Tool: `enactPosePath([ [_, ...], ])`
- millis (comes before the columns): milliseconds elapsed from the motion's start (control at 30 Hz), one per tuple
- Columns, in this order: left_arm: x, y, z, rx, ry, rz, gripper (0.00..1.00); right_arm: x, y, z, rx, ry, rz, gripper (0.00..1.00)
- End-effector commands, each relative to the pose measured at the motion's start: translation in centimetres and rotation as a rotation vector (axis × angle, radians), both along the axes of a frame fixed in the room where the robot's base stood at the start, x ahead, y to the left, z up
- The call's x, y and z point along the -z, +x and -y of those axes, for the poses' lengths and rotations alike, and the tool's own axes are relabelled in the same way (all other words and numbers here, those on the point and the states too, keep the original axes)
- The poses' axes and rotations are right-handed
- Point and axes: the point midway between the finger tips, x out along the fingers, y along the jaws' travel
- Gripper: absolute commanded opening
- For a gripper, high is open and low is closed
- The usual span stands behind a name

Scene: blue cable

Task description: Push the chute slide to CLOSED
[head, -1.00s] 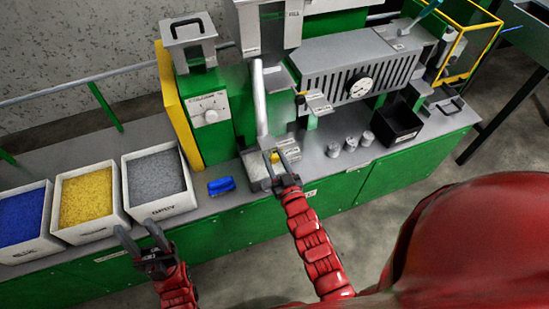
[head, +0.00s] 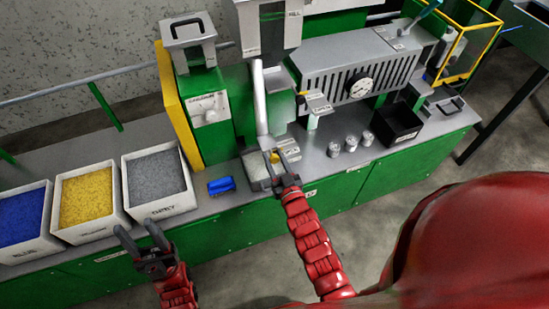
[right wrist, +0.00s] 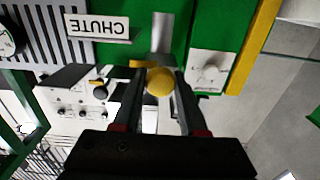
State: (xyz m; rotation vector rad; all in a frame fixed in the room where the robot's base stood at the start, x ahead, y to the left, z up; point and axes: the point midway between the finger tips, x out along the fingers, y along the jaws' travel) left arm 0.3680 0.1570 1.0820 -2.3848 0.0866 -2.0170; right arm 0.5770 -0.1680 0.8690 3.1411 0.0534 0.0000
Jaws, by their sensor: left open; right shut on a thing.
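A round yellow knob (right wrist: 159,81) sits between the fingers of my right gripper (right wrist: 160,75) in the right wrist view. In the head view, the knob (head: 275,157) shows small at the foot of the grey chute tube (head: 261,100). My right gripper (head: 280,154) is shut on this knob. A white CHUTE label (right wrist: 98,26) is beside it in the wrist view. The slide behind the knob is mostly hidden, and its position mark is unreadable. My left gripper (head: 137,229) is open and empty in front of the bench.
Blue (head: 22,250), yellow (head: 85,228) and grey (head: 160,205) pellet bins stand further left. Metal cups (head: 350,143) and a black bin (head: 397,140) are right of the chute.

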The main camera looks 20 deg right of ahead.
Motion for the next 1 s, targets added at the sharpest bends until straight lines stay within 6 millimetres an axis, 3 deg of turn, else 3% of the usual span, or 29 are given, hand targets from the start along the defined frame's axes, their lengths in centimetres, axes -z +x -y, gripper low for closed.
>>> enactPosePath([
  [533, 0.2, 0.0, 0.0, 0.000, 0.000, 0.000, 0.50, 0.1, 0.2, 0.0, 0.000, 0.000, 0.000, 0.00],
  [833, 1.8, 0.0, 0.0, 0.000, 0.000, 0.000, 0.50, 0.0, 4.1, -0.2, -0.001, 0.000, 0.007, 0.00],
  [1000, 1.7, 0.0, 0.0, 0.000, 0.000, 0.000, 0.50, -0.1, 4.4, -0.1, 0.000, 0.000, 0.002, 0.00],
])
